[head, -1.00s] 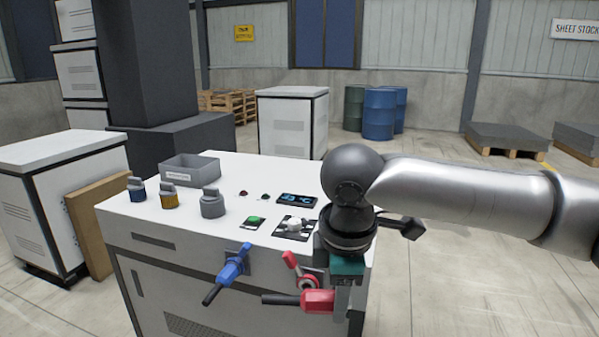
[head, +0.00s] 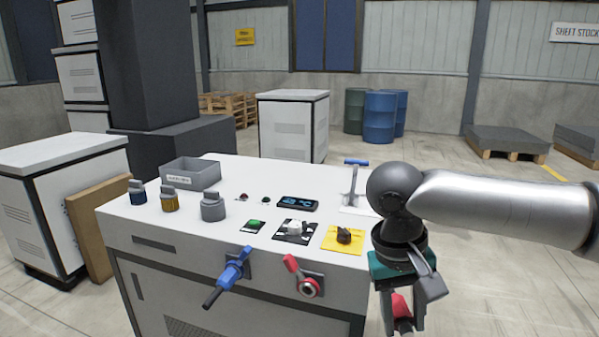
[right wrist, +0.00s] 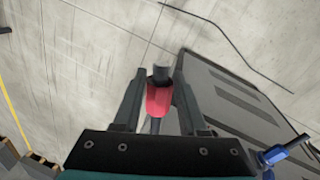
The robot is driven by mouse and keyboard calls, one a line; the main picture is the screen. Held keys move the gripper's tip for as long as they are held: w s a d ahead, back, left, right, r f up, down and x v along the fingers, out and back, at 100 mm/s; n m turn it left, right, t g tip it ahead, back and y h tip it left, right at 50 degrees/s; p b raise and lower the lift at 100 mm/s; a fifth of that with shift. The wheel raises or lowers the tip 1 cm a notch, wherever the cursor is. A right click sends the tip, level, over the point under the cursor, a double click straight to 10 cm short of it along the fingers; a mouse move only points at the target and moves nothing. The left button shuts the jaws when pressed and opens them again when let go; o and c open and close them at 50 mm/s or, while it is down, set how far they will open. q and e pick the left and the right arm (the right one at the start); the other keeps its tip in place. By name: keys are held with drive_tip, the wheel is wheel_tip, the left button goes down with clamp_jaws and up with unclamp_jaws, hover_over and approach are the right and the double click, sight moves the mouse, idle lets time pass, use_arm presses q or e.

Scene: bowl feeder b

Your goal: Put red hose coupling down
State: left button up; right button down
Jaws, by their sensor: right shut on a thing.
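The red hose coupling (head: 401,308) is in my right gripper (head: 404,312), beside the right front corner of the white machine cabinet. In the right wrist view the coupling (right wrist: 159,98) sits between the two fingers of the gripper (right wrist: 157,100), with a dark end pointing up in the picture. The floor shows behind it. In the head view the fingers hide part of the coupling. On the cabinet front is a grey socket with a red lever (head: 306,277), its round opening bare. My left gripper is not in view.
The cabinet top (head: 240,185) carries a grey bin (head: 190,174), several knobs, a display (head: 298,203), a yellow-plated switch (head: 343,238) and a blue-handled lever (head: 354,180). A blue coupling (head: 228,277) sticks out of the cabinet front. Open floor lies right of the cabinet.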

drive_tip(key=s+f, duration=0.2)
drive_tip(key=s, duration=0.5)
drive_tip(key=shift+a+f, duration=0.15)
drive_tip(key=shift+f, duration=0.2)
drive_tip(key=shift+r, duration=0.1)
